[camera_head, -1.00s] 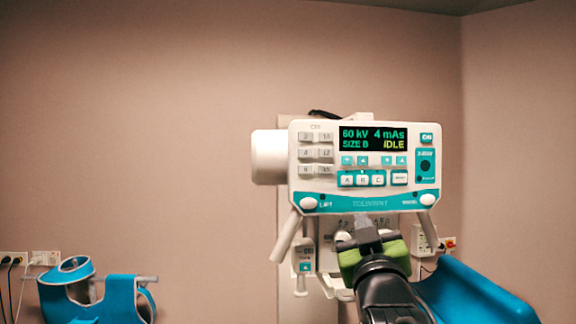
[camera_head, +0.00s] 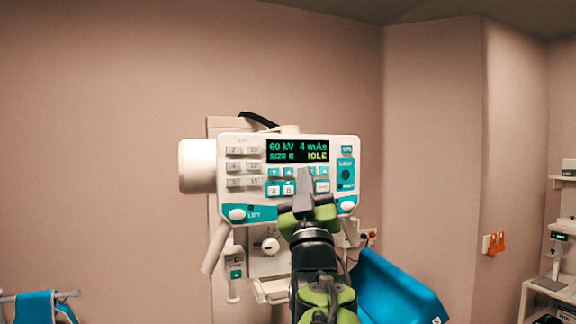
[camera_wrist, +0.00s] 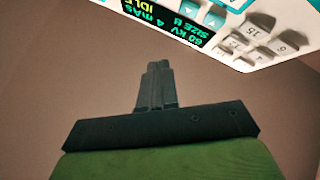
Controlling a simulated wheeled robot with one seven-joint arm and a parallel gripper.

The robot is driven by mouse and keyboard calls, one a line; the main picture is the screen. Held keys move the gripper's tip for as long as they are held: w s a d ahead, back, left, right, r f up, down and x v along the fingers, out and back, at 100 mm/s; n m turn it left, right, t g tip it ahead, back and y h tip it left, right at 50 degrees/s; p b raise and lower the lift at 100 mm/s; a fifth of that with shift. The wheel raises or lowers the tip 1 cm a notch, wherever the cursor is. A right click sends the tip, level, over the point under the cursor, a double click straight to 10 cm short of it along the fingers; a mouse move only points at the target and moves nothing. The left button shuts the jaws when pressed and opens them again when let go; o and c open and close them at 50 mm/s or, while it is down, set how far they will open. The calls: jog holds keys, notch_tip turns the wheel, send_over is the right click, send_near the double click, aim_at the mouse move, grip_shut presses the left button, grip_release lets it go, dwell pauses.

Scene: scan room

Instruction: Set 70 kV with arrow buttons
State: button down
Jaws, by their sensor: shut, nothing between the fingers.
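The white and teal control panel (camera_head: 240,180) faces me in the head view. Its dark display (camera_head: 297,151) reads 60 kV, 4 mAs, SIZE and IDLE. In the wrist view the gripper (camera_wrist: 156,68) points toward the panel, whose display (camera_wrist: 170,18) and arrow buttons (camera_wrist: 215,15) appear upside down. The tips look apart from the panel there.
A blue curved shell (camera_head: 395,285) lies to the lower right of the panel. Handles (camera_head: 216,246) hang under the panel. A shelf unit (camera_head: 550,285) stands at far right. The wall above and left is bare.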

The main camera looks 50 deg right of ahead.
aim_at(288, 172)
jog(key=shift+w+d+p, duration=0.25)
jog(key=shift+w+d, duration=0.2)
jog(key=shift+w, duration=0.35)
jog(key=shift+w+d+p, duration=0.25)
jog(key=shift+w+d, duration=0.25)
jog(key=shift+w, duration=0.25)
jog(key=shift+w+d+p, duration=0.25)
jog(key=shift+w+d, duration=0.2)
jog(key=shift+w, duration=0.35)
jog(key=shift+w, duration=0.1)
jog(key=shift+w+d, duration=0.25)
jog(key=shift+w, duration=0.05)
jog(key=shift+w+d, duration=0.15)
jog(key=shift+w, duration=0.15)
dwell(0.6)
jog(key=shift+s+b, duration=0.1)
jog(key=shift+b, duration=0.3)
jog(key=shift+s+a+f+b, duration=0.1)
jog(key=shift+s+a+b, duration=0.2)
jog(key=shift+b, duration=0.2)
jog(key=shift+s+a, duration=0.1)
jog(key=shift+s, duration=0.2)
jog(key=shift+b, duration=0.3)
